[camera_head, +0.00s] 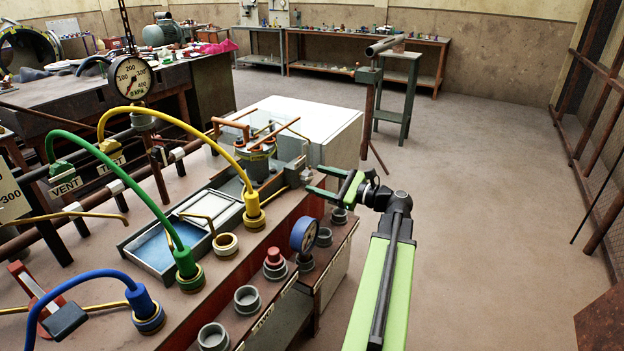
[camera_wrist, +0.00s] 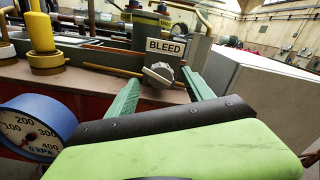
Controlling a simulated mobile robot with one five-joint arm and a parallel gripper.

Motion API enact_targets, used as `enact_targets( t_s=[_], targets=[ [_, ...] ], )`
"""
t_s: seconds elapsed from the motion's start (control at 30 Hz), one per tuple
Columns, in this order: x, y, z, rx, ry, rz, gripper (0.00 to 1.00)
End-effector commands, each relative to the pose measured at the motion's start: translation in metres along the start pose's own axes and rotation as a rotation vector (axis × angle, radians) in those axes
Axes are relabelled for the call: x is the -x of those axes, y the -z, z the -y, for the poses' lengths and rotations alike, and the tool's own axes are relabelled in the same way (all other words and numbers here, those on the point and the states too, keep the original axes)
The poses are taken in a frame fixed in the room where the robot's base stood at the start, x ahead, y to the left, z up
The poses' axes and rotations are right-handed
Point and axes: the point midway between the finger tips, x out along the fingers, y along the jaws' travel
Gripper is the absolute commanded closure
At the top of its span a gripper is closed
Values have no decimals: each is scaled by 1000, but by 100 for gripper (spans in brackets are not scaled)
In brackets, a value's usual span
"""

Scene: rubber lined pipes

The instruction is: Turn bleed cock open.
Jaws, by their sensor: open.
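The bleed cock is a grey faceted knob (camera_wrist: 158,75) below a white BLEED label (camera_wrist: 166,46) in the wrist view. In the head view its grey block (camera_head: 297,172) sits at the right end of the bench top, beside a grey-green pot (camera_head: 256,162). My gripper (camera_head: 312,180) is open, with its green fingers pointing left toward the block. In the wrist view the knob shows between the two fingertips, one on each side. I cannot tell whether either finger touches it. The knob is partly hidden by the fingers in the head view.
A blue-rimmed gauge (camera_head: 304,235) and several grey sockets stand along the bench's lower front ledge. A yellow hose (camera_head: 252,205) plugs in left of the block. A large white box (camera_head: 318,125) stands behind. The floor to the right is clear.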

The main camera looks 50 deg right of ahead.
Motion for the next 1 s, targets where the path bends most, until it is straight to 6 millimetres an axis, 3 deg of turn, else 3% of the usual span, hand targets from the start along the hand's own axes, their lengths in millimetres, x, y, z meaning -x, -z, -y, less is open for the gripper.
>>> enact_targets(
  t_s=[0.2, 0.5, 0.9, 1.0],
  targets=[
    [-25, 0, 0, 0, 0, 0, 40],
    [-28, 0, 0, 0, 1, 0, 40],
    [-27, 0, 0, 0, 0, 0, 92],
    [-27, 0, 0, 0, 0, 0, 100]
  ],
)
